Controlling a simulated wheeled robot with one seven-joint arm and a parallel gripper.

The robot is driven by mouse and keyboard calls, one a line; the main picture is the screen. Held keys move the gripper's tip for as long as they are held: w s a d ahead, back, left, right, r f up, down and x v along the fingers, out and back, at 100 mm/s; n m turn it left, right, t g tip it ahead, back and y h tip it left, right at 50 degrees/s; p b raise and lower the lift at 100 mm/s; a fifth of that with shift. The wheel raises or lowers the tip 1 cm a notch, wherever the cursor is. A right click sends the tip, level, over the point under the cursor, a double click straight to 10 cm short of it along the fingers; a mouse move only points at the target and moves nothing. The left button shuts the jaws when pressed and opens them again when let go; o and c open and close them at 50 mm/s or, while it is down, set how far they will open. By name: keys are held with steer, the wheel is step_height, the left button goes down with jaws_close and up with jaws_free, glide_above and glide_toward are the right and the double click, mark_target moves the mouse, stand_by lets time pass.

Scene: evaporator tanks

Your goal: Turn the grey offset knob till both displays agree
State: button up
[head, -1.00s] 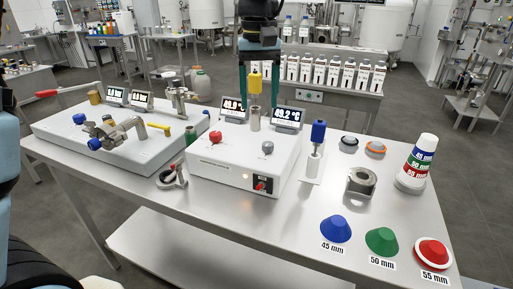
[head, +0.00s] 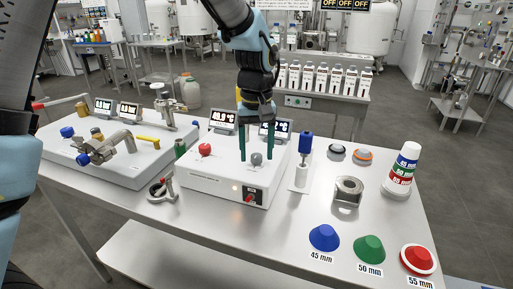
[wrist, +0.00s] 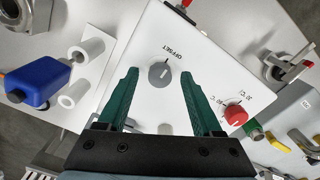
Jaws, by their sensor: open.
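The grey offset knob (head: 257,159) sits on top of the white box (head: 215,183), right of a red knob (head: 205,149). In the wrist view the grey knob (wrist: 160,73) lies beside the word OFFSET, between the fingertips in the picture; contact is not visible. My gripper (head: 257,152) is open, pointing down over the knob, one green finger on each side. The left display (head: 222,119) reads about 49.9, though blurred. The right display (head: 281,128) is partly covered by my gripper, so its full reading is hidden.
A blue-topped probe (head: 304,145) stands close to the box's right side. A metal ring (head: 347,190) and coloured cones (head: 368,249) lie further right. A valve rig (head: 110,150) is at left. The yellow-topped piece (head: 238,95) behind my gripper is mostly hidden.

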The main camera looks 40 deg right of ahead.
jaws_close()
stand_by(0.6)
